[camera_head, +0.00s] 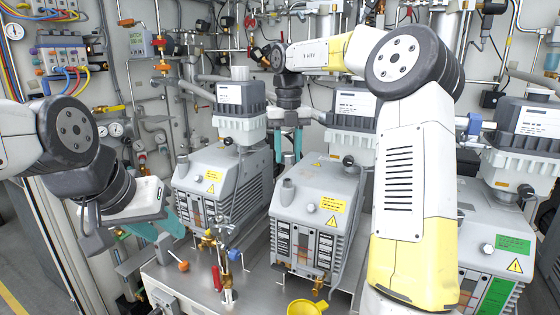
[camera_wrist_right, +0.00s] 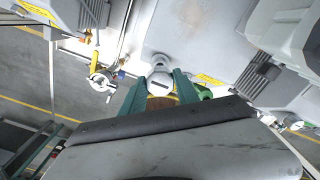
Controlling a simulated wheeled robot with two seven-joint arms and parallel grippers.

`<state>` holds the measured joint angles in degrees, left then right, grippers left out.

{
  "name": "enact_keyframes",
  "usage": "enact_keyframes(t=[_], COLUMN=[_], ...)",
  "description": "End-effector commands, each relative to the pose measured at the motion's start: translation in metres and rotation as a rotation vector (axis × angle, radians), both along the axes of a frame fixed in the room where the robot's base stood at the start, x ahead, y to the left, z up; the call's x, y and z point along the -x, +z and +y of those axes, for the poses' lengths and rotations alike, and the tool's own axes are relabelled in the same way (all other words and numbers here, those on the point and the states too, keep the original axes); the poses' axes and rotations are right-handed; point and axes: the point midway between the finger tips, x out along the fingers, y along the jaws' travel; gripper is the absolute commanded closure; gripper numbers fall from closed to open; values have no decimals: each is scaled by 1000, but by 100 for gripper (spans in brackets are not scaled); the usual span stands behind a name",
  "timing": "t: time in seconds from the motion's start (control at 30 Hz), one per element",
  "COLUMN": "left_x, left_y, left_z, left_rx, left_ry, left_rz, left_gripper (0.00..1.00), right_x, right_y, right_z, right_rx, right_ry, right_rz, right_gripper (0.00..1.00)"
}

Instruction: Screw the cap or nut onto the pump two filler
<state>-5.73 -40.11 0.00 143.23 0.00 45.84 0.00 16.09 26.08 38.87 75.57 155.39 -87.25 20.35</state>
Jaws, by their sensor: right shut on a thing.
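The middle pump (camera_head: 318,208), seemingly pump two, has a yellow warning label and a grey upright filler neck (camera_head: 287,192) on its top left. My right gripper (camera_head: 288,153) points down with teal fingers just behind and above that neck. In the right wrist view the fingers (camera_wrist_right: 160,99) are shut on a small yellow-brown piece, seemingly the cap (camera_wrist_right: 162,103), largely hidden between them. A grey round neck (camera_wrist_right: 160,78) shows just beyond the fingertips; whether they touch cannot be told. My left gripper (camera_head: 156,224) is left of the pumps, its fingers partly hidden.
A left pump (camera_head: 208,180) and a green-labelled right pump (camera_head: 500,235) flank the middle one. A valve stand with red handle (camera_head: 230,265) and a yellow funnel (camera_head: 305,307) stand in front. Pipes and gauges line the wall. My right arm hides part of the right side.

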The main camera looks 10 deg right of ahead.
Motion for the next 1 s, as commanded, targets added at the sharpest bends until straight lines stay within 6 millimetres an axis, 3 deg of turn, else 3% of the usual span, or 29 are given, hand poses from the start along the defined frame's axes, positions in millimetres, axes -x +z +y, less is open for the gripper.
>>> enact_keyframes(t=[0.43, 0.83, 1.0], left_x=[0, 0, 0], left_y=[0, 0, 0], left_z=[0, 0, 0], left_rx=[0, 0, 0], left_ry=[0, 0, 0], left_rz=[0, 0, 0], left_gripper=[64, 64, 64], right_x=[0, 0, 0], right_y=[-3, -39, -40], right_z=[0, 0, 0], right_rx=[1, 1, 1], right_ry=[-10, -10, -10], right_rz=[1, 2, 0], right_gripper=[100, 100, 100])
